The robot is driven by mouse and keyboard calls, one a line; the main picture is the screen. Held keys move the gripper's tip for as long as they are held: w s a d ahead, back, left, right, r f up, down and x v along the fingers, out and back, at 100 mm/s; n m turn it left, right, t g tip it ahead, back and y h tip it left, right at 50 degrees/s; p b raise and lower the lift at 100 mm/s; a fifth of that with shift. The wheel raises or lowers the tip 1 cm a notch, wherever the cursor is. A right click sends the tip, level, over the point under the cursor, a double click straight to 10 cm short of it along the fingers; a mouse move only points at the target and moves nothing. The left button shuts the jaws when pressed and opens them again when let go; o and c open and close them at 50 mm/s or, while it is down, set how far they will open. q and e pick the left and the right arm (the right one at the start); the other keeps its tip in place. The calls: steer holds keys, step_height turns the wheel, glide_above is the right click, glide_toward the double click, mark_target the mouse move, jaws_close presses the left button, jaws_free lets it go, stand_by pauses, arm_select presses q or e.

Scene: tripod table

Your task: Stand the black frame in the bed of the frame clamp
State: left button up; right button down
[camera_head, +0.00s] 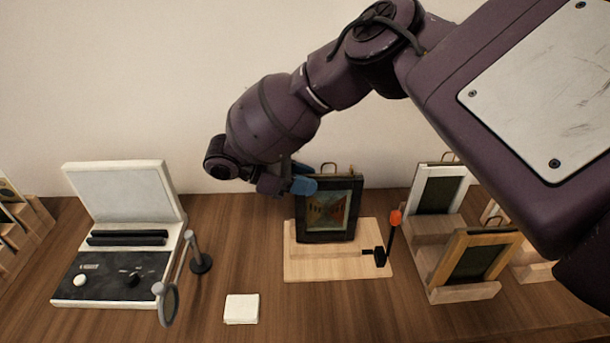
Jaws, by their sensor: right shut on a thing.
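The black frame (330,212) is upright at the centre, with a small painting inside it and a hanging ring at its top. Its lower edge is at the bed of the frame clamp (300,269), a pale wooden base. I cannot tell whether it rests fully in the bed. The clamp's lever (395,218) has an orange-red tip and stands up at the right of the frame. My right gripper (303,185), with blue fingertips, is shut on the frame's upper left side. My left gripper is not in view.
A white-framed picture (438,190) and a wooden-framed picture (473,258) stand in a wooden rack at right. A white lidded device (118,235), a magnifier on a stand (170,303) and a white pad (241,308) are on the left. The wall is close behind.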

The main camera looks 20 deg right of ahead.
steer(key=shift+f, duration=1.05)
steer(key=c, duration=0.8)
jaws_free()
steer(key=shift+a, duration=0.1)
steer(key=v, duration=1)
steer(key=shift+a+r+b, duration=0.15)
steer(key=shift+a+b, duration=0.1)
steer(key=shift+b, duration=0.1)
steer(key=shift+w, duration=0.1)
